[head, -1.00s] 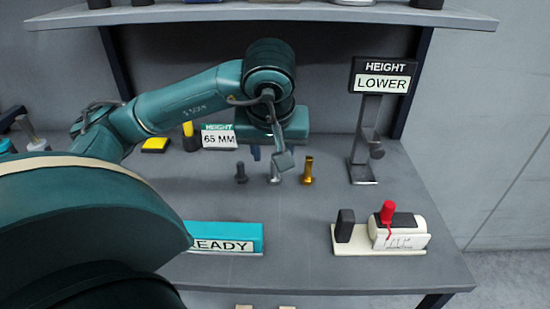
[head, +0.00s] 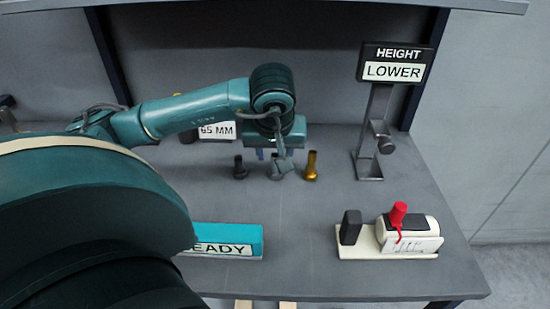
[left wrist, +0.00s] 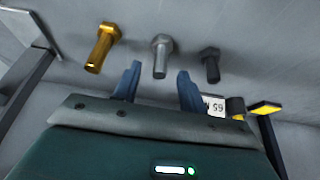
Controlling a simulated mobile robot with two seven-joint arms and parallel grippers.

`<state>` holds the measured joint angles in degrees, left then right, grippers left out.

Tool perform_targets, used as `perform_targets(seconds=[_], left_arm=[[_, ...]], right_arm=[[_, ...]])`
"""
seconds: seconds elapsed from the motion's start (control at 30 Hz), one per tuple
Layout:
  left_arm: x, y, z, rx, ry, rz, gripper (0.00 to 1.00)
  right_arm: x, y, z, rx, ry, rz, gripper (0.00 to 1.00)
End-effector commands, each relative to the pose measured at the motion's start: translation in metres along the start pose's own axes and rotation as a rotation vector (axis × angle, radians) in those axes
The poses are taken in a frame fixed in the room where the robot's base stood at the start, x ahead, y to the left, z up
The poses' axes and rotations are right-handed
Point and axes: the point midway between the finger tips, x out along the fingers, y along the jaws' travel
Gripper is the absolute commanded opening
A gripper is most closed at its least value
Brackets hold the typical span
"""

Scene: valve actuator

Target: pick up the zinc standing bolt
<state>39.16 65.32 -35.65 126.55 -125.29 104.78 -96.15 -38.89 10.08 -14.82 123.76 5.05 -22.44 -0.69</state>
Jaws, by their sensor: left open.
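The zinc standing bolt (left wrist: 160,58) is silver-grey with a hex head and stands between a brass bolt (left wrist: 101,48) and a dark bolt (left wrist: 210,66). My left gripper (left wrist: 159,72) is open. In the left wrist view its two blue fingers lie to either side of the zinc bolt's lower end; I cannot tell whether the bolt is within their reach. In the head view the left gripper (head: 272,158) is at the zinc bolt (head: 276,172) and partly hides it. The dark bolt (head: 240,168) and brass bolt (head: 311,166) flank it. My right gripper is out of view.
The grey bench (head: 310,225) is clear in front of the bolts. A teal READY block (head: 225,240) lies at the front. A cream device with a red knob (head: 397,212) sits front right, and a HEIGHT LOWER sign stand (head: 374,125) stands behind it. An upper shelf (head: 330,6) is above.

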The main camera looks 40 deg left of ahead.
Motion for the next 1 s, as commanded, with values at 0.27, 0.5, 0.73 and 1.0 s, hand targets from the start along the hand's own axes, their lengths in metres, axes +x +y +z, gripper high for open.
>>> perform_targets(seconds=[0.27,0.5,0.73,1.0], left_arm=[[0.04,0.0,-0.004,-0.001,-0.004,0.0,0.42],[0.048,0.0,-0.004,-0.001,0.0,0.002,0.42],[0.047,0.0,-0.004,-0.001,0.0,0.002,0.3],[0.047,0.0,-0.004,-0.001,0.0,0.002,0.08]], right_arm=[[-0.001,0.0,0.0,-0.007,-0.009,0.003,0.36],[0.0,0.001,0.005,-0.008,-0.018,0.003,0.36],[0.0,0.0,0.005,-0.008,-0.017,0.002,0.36],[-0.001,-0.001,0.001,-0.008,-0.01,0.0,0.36]])
